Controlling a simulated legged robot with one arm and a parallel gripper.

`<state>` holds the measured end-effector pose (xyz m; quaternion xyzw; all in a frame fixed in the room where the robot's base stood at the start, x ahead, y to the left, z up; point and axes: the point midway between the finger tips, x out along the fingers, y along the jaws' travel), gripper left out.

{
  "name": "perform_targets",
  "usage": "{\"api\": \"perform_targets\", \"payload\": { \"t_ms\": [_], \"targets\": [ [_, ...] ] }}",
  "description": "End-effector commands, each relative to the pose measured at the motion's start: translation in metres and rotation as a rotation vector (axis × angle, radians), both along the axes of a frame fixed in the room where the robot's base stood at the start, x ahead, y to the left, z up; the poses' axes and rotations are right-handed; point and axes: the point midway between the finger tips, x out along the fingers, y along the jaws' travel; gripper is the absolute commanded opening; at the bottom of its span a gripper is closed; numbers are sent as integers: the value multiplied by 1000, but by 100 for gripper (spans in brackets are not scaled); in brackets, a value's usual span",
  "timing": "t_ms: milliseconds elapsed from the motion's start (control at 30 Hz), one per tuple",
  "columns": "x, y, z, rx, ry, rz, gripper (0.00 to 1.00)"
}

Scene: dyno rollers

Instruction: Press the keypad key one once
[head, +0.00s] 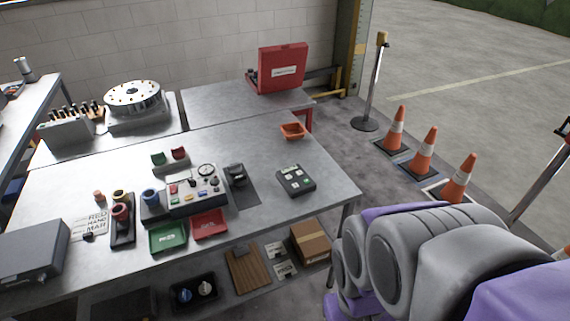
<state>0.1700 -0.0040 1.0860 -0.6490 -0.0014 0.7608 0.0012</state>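A small dark box with several pale keys, which looks like the keypad (296,182), lies on the metal table (330,192) near its right end. A greenish patch shows on its top. The key labels are too small to read, so I cannot tell which key is one. My folded grey and purple arm fills the lower right, apart from the keypad. My gripper does not show.
A control panel with a gauge (193,193), a green tray (168,237), a red tray (209,224) and a dark device (237,175) stand left of the keypad. An orange bowl (292,131) sits behind it. Traffic cones (424,150) stand on the floor at right.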

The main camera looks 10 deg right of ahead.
Motion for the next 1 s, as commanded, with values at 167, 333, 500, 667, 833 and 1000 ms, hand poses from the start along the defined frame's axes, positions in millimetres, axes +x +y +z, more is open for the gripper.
{"api": "perform_targets", "payload": {
  "t_ms": [167, 333, 500, 667, 833, 1000],
  "targets": [
    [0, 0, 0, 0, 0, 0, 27],
    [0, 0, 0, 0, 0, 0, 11],
    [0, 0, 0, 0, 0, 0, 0],
    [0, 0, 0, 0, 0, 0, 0],
    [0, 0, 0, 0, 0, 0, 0],
    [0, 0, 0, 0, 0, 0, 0]
  ]
}}
